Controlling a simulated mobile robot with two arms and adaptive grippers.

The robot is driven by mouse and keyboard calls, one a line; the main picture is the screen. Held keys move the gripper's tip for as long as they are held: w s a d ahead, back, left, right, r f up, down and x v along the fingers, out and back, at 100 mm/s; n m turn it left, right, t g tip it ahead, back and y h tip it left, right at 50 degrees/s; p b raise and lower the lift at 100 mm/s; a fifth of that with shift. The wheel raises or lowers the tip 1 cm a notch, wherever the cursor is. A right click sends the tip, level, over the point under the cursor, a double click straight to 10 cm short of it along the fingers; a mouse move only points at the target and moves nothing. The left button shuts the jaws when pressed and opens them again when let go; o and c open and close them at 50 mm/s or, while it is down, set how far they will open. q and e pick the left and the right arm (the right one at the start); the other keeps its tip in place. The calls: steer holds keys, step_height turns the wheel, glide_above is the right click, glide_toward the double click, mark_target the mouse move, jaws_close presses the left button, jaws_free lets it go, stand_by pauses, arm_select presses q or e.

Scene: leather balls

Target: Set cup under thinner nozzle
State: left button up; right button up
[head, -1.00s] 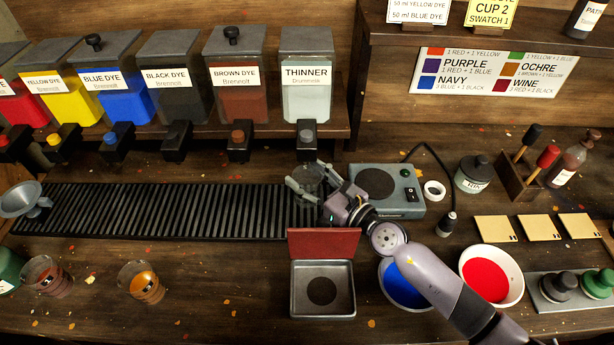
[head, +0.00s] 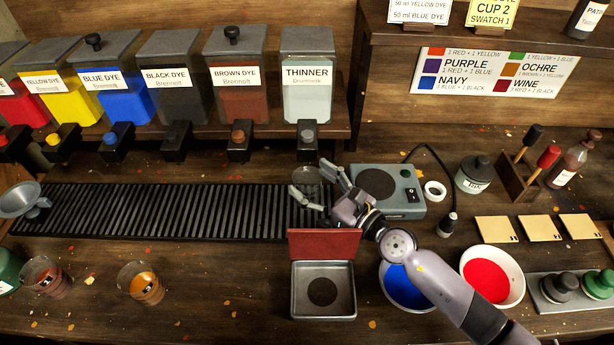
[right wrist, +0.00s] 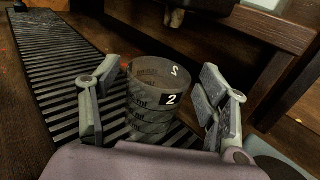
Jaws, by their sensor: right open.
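The clear cup (head: 306,176), marked 2, stands upright on the right end of the black slatted grate (head: 170,210). It is in front of and below the nozzle (head: 307,136) of the thinner dispenser (head: 307,88). My right gripper (head: 315,181) is open around the cup. In the right wrist view the cup (right wrist: 153,100) stands between the spread fingers (right wrist: 157,103), with a gap on each side. The cup looks empty. My left gripper is not in view.
A grey scale (head: 405,203) stands right of the gripper. An open metal box with a red lid (head: 322,243) is in front. Blue (head: 408,288) and red (head: 488,277) bowls lie near my right arm. Two cups (head: 140,284) stand front left.

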steer(key=b+v, duration=0.1)
steer(key=v, duration=0.3)
steer(key=shift+s+d+f, duration=0.15)
steer(key=shift+s+d, duration=0.1)
steer(key=shift+d, duration=0.05)
steer(key=shift+s+d, duration=0.3)
steer(key=shift+s, duration=0.05)
